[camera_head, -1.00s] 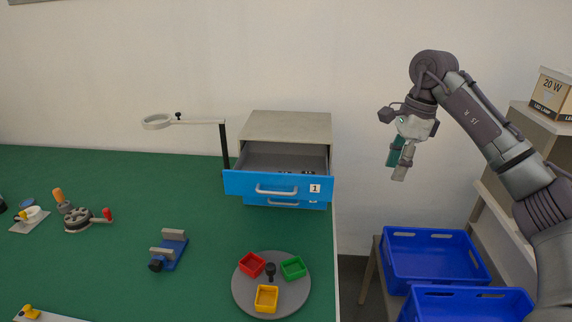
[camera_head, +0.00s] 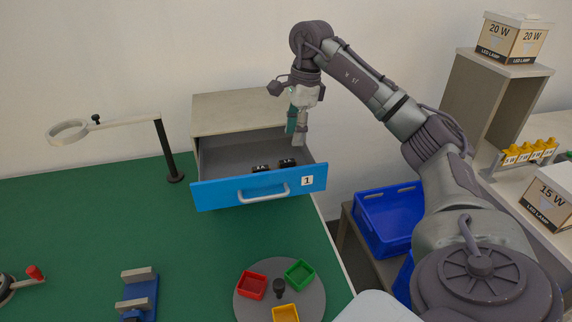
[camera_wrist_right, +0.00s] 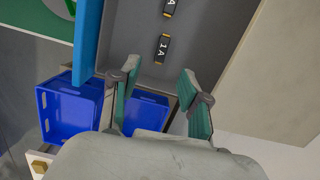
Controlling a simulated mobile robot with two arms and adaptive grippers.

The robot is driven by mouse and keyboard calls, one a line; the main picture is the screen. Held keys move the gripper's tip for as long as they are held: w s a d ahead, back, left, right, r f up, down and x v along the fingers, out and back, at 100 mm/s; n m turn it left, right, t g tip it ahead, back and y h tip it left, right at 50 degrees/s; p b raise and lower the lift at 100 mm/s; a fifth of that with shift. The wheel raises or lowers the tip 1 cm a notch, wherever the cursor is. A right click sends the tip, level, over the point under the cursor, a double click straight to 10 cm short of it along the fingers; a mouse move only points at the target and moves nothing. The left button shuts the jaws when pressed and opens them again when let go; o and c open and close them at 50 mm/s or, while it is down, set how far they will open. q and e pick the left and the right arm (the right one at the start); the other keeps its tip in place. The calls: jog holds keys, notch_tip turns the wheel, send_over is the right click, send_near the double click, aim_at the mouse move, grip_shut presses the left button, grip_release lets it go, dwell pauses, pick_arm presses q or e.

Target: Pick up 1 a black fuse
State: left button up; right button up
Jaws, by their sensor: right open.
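The blue-fronted drawer marked 1 (camera_head: 225,192) stands open in the grey cabinet. Two black fuses lie in it, one further left (camera_head: 261,169) and one further right (camera_head: 287,162). In the right wrist view both show on the grey drawer floor, one at the top edge (camera_wrist_right: 170,8) and one nearer my gripper (camera_wrist_right: 162,48), with "1A" markings. My right gripper (camera_head: 296,140) is open and empty, above the right side of the drawer. Its two green-padded fingers (camera_wrist_right: 160,92) show apart in the right wrist view, short of the nearer fuse. My left gripper is not seen.
The cabinet top (camera_head: 240,108) stands behind the drawer. A magnifier on a post (camera_head: 168,150) is at its left. A round grey tray (camera_head: 250,308) with red, green and yellow boxes sits in front. Blue crates (camera_head: 388,222) are at right, below table height.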

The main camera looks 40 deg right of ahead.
aim_at(288, 161)
jog(key=shift+w+a+f, duration=0.1)
jog(key=shift+w+f, duration=0.1)
jog(key=shift+f, duration=0.4)
jog(key=shift+w+a+f, duration=0.1)
jog(key=shift+w+f, duration=0.1)
jog(key=shift+f, duration=0.4)
jog(key=shift+a+f, duration=0.1)
jog(key=shift+f, duration=0.45)
jog(key=f, duration=0.1)
jog(key=f+p, duration=0.1)
jog(key=f, duration=0.1)
jog(key=shift+a+f, duration=0.25)
jog(key=shift+f, duration=0.4)
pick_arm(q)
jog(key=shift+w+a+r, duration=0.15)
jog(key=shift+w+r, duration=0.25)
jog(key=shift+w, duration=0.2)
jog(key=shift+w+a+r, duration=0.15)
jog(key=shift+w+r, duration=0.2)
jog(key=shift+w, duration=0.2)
pick_arm(e)
grip_shut()
